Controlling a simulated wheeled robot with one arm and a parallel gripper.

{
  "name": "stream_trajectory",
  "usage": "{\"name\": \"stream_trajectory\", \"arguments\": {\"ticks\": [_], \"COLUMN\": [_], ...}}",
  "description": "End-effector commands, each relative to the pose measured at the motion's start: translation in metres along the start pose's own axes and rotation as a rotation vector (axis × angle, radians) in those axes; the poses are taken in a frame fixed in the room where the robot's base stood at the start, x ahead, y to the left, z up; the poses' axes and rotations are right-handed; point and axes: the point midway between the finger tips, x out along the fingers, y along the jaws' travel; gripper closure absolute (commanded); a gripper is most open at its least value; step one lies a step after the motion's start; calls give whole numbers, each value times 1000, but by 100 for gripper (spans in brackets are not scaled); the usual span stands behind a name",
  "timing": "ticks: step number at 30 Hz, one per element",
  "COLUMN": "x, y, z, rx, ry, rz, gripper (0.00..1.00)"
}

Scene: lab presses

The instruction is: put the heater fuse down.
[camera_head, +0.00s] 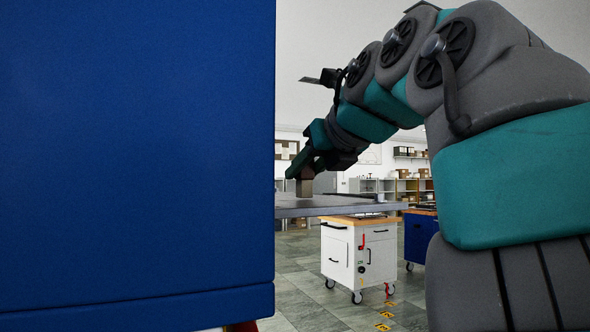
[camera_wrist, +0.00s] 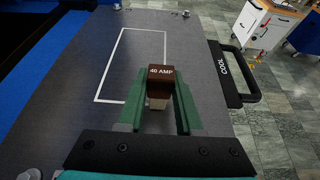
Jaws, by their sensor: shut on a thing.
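The heater fuse (camera_wrist: 160,82) is a small brown block marked "40 AMP" in the wrist view. My gripper (camera_wrist: 160,100) is shut on it, with a green finger on either side. In the head view my gripper (camera_head: 300,178) points down over a dark flat surface, and a small brownish block, the fuse (camera_head: 305,188), shows under it. Whether the fuse touches the surface is hard to tell. In the wrist view the dark surface (camera_wrist: 195,60) carries a white rectangular outline (camera_wrist: 97,85), partly hidden behind the fuse and fingers.
A black handle marked "COOL" (camera_wrist: 222,66) is on the surface's right edge. A large blue panel (camera_head: 135,150) fills the left of the head view. A white wheeled cabinet (camera_head: 358,255) stands beyond, with open floor around it. Bolts (camera_wrist: 186,15) sit near the surface's corners.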

Motion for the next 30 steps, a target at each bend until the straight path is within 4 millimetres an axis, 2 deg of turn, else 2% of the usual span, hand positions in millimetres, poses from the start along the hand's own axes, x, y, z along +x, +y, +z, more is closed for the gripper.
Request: {"name": "stream_trajectory", "arguments": {"ticks": [3,4,11,23,26,30], "x": [2,2,1,-3,-18,-48], "y": [0,0,0,0,-1,-2], "z": [-5,-4,-3,2,0,1], "rx": [0,0,0,0,0,0], "ry": [0,0,0,0,1,-3], "rz": [-1,-1,0,0,-1,-4], "gripper": [100,64,38,36,36,36]}}
